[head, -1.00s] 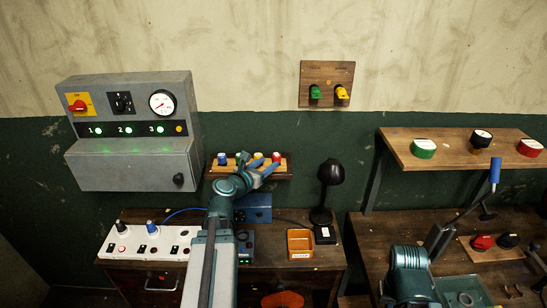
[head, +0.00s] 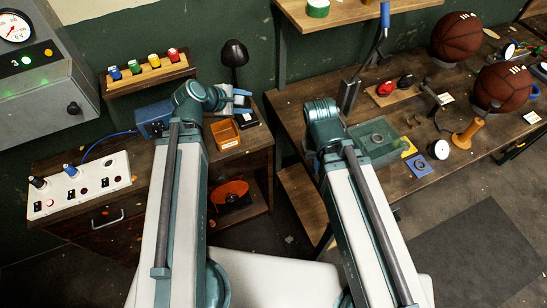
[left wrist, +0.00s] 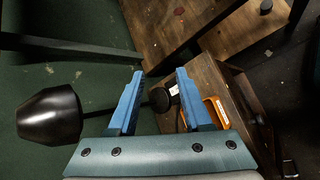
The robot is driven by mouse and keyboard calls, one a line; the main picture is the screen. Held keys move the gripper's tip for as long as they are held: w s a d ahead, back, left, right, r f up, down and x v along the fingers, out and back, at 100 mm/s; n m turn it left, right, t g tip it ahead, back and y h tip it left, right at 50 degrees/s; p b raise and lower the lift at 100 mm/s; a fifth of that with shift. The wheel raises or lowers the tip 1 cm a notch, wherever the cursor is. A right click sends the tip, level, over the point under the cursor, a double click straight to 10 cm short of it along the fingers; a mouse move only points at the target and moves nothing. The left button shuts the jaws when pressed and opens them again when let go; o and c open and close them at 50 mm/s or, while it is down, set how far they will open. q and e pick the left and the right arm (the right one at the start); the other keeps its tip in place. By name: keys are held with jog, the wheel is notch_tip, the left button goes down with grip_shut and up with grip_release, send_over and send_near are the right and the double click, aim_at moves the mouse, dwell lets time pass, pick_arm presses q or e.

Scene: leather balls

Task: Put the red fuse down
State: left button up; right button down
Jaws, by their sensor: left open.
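The red fuse (head: 173,54) stands upright at the right end of the wooden wall rack (head: 150,76), beside the yellow, green and blue fuses. My left gripper (head: 240,101) is to the right of and below the rack, clear of the red fuse, near the black lamp. In the left wrist view my left gripper (left wrist: 158,95) shows its two blue fingers apart with nothing between them. The red fuse does not show there. My right arm reaches over the right bench, but its fingers are not visible.
The black lamp (head: 235,53) stands close behind my left gripper. An orange tray (head: 224,133) is just below it. A white switch strip (head: 80,186) lies on the left cabinet.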

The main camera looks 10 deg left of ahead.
pick_arm(q)
jog(key=s+d+f+m+g+y, duration=0.3)
jog(key=s+m, duration=0.4)
jog(key=m, duration=0.3)
jog(key=s+d+f+m+g+y, duration=0.3)
jog(key=s+d+m, duration=0.5)
jog(key=m, duration=0.3)
jog(key=shift+s+d+f+g+y, duration=0.2)
jog(key=shift+f+g+y, duration=0.3)
jog(key=shift+g, duration=0.7)
jog(key=shift+f, duration=0.2)
notch_tip(320, 180, down, 3)
jog(key=b, duration=0.3)
jog(key=shift+f, duration=0.15)
